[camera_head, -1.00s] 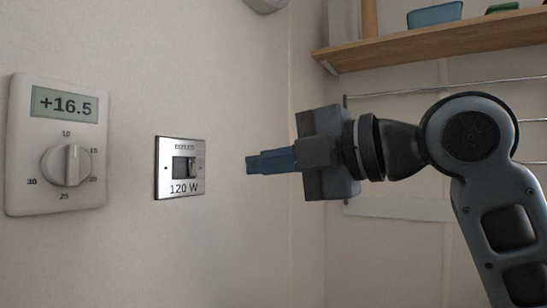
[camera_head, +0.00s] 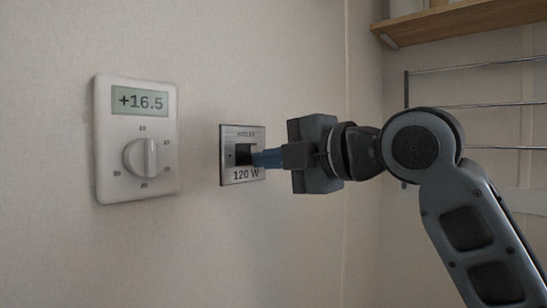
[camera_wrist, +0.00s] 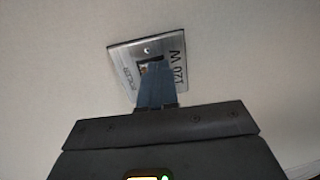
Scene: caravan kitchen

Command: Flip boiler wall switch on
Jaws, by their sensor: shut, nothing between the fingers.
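The boiler switch (camera_head: 229,172) is a square metal plate on the wall, marked with a boiler label and "120 W", with a dark recess in its middle. It also shows in the wrist view (camera_wrist: 124,55), turned on its side. My gripper (camera_head: 255,158) is shut and empty, its blue fingertips at the right part of the recess. In the wrist view the fingers (camera_wrist: 153,72) reach over the plate to the recess. They hide most of the rocker, so its position cannot be told. Whether the tips touch it is also unclear.
A white thermostat (camera_head: 137,185) with a "+16.5" display and a round knob is on the wall left of the switch. A wooden shelf (camera_head: 465,22) and a wire rack (camera_head: 480,104) are at the upper right. The wall around the plate is clear.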

